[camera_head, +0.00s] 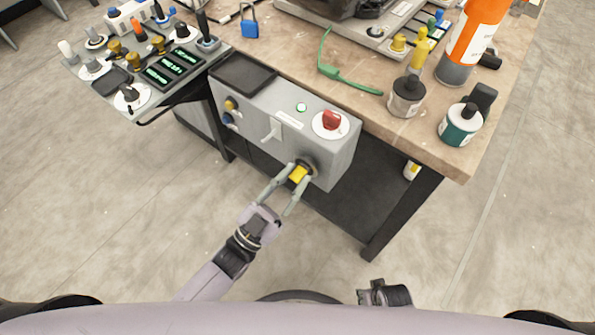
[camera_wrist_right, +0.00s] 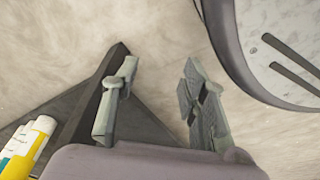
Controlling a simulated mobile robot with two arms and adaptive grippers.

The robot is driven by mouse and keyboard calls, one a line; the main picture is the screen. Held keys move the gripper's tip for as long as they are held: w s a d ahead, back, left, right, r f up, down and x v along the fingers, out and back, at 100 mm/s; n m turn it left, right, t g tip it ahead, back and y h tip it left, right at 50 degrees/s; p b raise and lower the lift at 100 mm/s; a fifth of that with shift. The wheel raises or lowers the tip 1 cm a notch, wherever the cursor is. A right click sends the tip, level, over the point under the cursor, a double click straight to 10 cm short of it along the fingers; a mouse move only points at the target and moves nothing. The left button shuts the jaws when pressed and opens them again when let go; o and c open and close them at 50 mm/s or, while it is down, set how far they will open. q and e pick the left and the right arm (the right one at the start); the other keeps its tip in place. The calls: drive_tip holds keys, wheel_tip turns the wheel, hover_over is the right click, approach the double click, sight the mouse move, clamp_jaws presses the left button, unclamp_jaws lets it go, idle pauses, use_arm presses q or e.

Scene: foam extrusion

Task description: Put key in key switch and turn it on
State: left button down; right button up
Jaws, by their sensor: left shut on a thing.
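In the head view, the key switch (camera_head: 309,163) is a dark round fitting on the front of a grey control box (camera_head: 345,165), at its lower right. A yellow key (camera_head: 298,174) is at the switch, its yellow head facing out. My left gripper (camera_head: 296,178) is shut on the key, one finger on each side. The key's shaft is hidden, so I cannot tell how deep it sits. My right gripper (camera_head: 385,293) is low near my body, away from the box. In the right wrist view its two fingers (camera_wrist_right: 160,105) are apart with nothing between them.
The box hangs at the front of a workbench (camera_head: 455,160). It carries a red knob (camera_head: 332,121) and a grey lever (camera_head: 271,130). Bottles (camera_head: 405,97) stand on the bench's right. A panel with displays (camera_head: 172,68) is at the left. The floor in front is clear.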

use_arm(q)
drive_tip(key=m+g+h, duration=0.1)
drive_tip(key=m, duration=0.2)
drive_tip(key=shift+r+g, duration=0.15)
drive_tip(key=shift+g, duration=0.15)
drive_tip(key=c, duration=1.3)
unclamp_jaws()
drive_tip(key=shift+c, duration=0.2)
use_arm(e)
drive_tip(key=shift+s+d+f, duration=0.1)
drive_tip(key=shift+s+f, duration=0.45)
drive_tip(key=shift+f, duration=0.1)
use_arm(q)
drive_tip(key=shift+f, duration=0.2)
